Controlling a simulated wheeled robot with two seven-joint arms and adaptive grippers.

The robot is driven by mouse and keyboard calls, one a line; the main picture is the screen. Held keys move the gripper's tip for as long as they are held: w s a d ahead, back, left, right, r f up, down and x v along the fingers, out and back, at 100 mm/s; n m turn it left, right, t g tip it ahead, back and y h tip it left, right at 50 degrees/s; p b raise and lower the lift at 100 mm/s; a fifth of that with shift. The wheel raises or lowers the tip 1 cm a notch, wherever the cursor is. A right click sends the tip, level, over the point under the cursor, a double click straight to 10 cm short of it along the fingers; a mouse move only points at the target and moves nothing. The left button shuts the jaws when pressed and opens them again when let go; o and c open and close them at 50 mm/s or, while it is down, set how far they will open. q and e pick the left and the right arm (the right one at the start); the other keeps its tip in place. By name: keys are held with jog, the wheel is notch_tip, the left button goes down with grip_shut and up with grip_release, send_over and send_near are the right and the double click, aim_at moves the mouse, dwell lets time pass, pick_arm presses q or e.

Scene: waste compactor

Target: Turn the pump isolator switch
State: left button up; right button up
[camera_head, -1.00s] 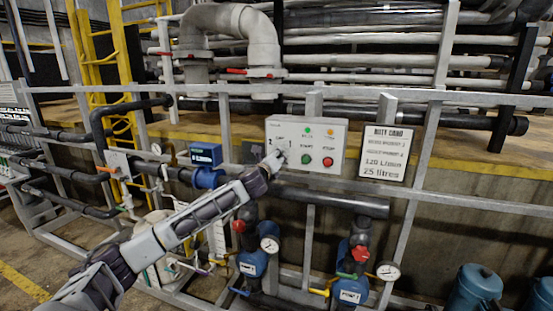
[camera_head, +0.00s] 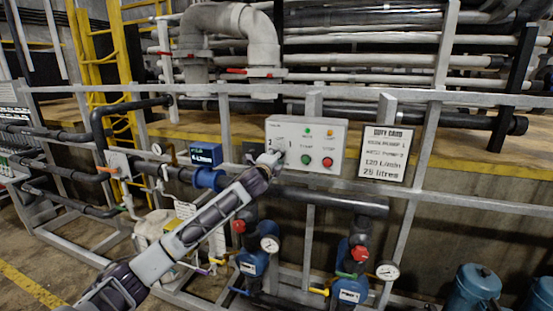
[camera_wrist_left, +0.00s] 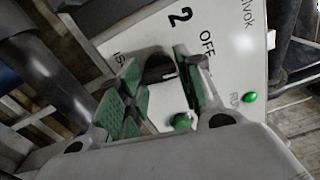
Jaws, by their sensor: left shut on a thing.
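The control box (camera_head: 336,138) is a pale panel on the railing, with "2", "OFF" and "1" markings, green and red buttons and small lamps. My left gripper (camera_head: 272,158) is at the box's lower left and covers the switch in the head view. In the left wrist view, the pump isolator switch (camera_wrist_left: 160,73) is a dark knob below the "OFF" mark. The green-padded fingers of the left gripper are on either side of it, shut on it. Its exact angle is hard to tell. My right gripper is not in view.
A white duty card (camera_head: 388,139) hangs right of the box. Rails and a dark horizontal pipe (camera_head: 335,201) run below it. Gauges (camera_head: 388,271) and red-handled valves stand lower down. A blue display (camera_head: 206,154) is left of the gripper.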

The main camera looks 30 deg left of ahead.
pick_arm(q)
jog(key=shift+n, duration=0.9)
jog(key=shift+f, duration=0.1)
jog(key=o, duration=1)
jog(key=shift+v, duration=6)
